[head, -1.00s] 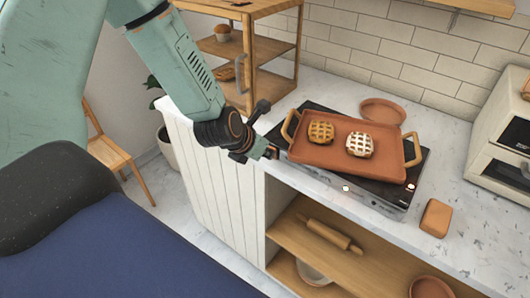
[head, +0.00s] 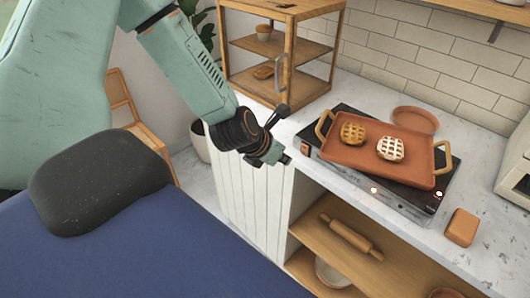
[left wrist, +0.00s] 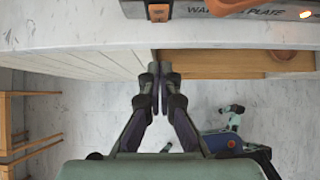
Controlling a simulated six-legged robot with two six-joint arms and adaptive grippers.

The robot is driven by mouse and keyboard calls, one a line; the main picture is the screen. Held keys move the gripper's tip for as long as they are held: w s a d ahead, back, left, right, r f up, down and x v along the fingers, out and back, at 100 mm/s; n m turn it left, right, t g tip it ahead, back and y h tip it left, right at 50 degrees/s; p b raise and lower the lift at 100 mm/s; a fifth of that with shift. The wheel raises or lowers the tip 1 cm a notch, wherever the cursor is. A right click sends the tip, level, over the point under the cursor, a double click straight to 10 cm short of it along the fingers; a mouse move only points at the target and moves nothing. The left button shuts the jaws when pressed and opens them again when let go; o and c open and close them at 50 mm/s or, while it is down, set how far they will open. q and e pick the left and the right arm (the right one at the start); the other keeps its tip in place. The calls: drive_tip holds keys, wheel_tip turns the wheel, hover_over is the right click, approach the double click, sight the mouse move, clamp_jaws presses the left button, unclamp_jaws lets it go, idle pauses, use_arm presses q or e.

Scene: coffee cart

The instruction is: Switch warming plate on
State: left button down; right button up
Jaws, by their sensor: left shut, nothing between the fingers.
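The warming plate (head: 350,178) is a low black-topped unit with a steel front, standing on the marble counter. A small orange-brown switch (head: 306,149) sits at the left end of its front; it also shows in the left wrist view (left wrist: 158,11). A small light (head: 374,190) glows on the front, and it glows in the left wrist view (left wrist: 305,14) too. My left gripper (head: 286,158) is shut and empty, just left of the switch and apart from it. In the left wrist view its fingertips (left wrist: 159,70) meet below the counter edge. My right gripper is not in view.
A terracotta tray (head: 350,150) with two lattice pies rests on the plate. A round dish (head: 415,120) lies behind and an orange block (head: 461,228) at right. A wooden cabinet (head: 335,62) stands behind my gripper. Open shelves below hold a rolling pin (head: 350,235).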

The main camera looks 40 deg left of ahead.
use_arm(q)
drive_tip(key=s+p+v, duration=0.1)
drive_tip(key=p+v, duration=0.4)
drive_tip(key=v, duration=0.2)
drive_tip(key=shift+f+p, duration=0.3)
drive_tip(key=shift+f, duration=0.1)
drive_tip(key=shift+a+f, duration=0.1)
drive_tip(key=shift+a, duration=0.05)
